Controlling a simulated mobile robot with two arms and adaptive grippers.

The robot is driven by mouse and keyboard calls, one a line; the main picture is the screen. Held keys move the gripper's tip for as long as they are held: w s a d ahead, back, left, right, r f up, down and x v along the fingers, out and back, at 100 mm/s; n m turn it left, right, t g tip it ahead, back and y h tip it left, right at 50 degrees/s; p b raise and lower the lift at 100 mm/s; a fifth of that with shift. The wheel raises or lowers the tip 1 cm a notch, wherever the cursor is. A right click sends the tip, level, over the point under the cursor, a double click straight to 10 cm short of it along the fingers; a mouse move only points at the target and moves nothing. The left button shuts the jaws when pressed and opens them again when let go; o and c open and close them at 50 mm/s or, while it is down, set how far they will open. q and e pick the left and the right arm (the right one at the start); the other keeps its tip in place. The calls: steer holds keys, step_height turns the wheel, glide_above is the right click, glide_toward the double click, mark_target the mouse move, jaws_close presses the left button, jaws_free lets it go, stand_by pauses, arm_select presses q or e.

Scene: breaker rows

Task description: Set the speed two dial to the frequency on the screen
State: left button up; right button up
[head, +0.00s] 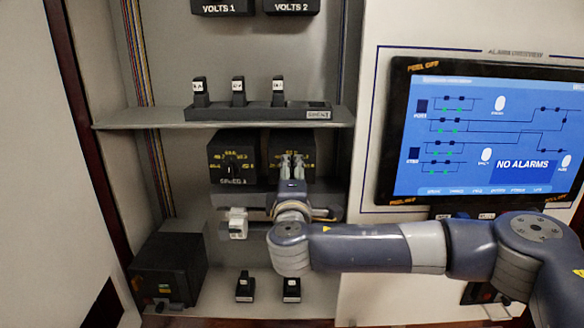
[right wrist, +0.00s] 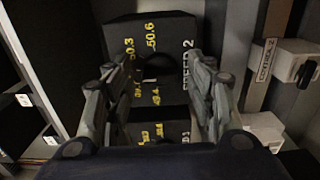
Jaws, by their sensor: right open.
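The speed 2 dial box (right wrist: 180,30) is a black box with yellow numbers, among them 50.3 and 50.6, and a dark round knob (right wrist: 160,68). My right gripper (right wrist: 163,62) is open, with one finger on each side of the knob. I cannot tell whether the fingers touch it. In the head view the right gripper (head: 292,160) hides the middle of the same box (head: 303,140). The screen (head: 480,130) shows a blue diagram and "NO ALARMS"; I cannot read a frequency on it. My left gripper is out of view.
The speed 1 dial box (head: 232,158) stands just left of the speed 2 box. A shelf (head: 150,122) with several black switches runs above them. A white block handle (head: 238,223) sticks out below. A black box (head: 168,268) stands at the lower left.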

steer(key=shift+w, duration=0.4)
